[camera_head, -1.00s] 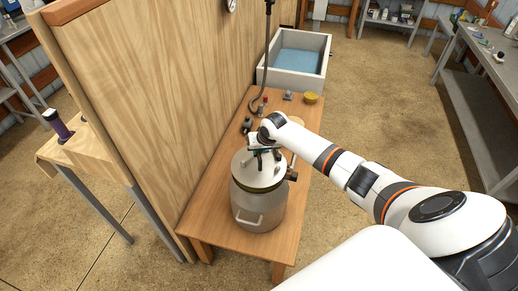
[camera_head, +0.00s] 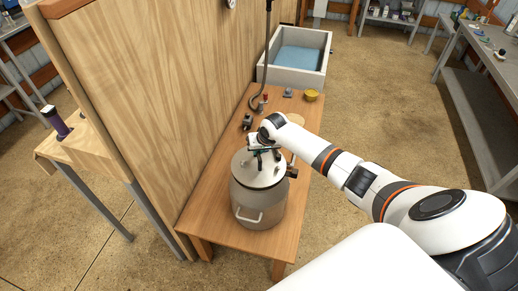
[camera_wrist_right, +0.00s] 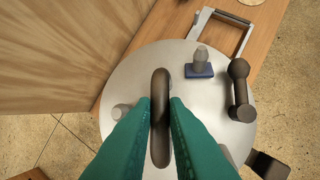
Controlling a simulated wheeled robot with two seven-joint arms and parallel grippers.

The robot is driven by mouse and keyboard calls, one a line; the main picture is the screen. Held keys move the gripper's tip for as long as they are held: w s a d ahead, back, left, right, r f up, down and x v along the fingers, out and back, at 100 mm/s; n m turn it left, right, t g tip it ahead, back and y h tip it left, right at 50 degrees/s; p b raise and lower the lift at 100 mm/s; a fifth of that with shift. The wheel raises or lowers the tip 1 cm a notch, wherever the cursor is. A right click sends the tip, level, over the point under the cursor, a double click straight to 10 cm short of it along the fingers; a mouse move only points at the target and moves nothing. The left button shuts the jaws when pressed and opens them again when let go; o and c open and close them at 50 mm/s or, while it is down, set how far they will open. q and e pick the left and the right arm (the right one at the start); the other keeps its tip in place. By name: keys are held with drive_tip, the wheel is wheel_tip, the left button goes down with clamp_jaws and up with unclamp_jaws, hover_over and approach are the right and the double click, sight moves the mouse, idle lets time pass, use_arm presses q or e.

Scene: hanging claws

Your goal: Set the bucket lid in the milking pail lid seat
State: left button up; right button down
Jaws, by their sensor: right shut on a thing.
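The bucket lid (camera_head: 262,171) is a round, pale grey disc at the top of the milking pail. It lies about level across the pail's mouth; I cannot tell whether a small gap is left under it. The milking pail (camera_head: 258,207) is a grey metal can with a side handle, upright on the wooden table. The lid seat is hidden under the lid. My left gripper is out of view.
The wooden table (camera_head: 208,205) runs along a tall wooden panel (camera_head: 165,110) close on the left. A yellow bowl (camera_head: 311,95) and several small parts stand at its far end, by a hanging hose (camera_head: 267,50). A trough (camera_head: 297,60) stands beyond.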

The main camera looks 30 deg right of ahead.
drive_tip(key=shift+w+f, duration=0.1)
drive_tip(key=shift+f, duration=0.35)
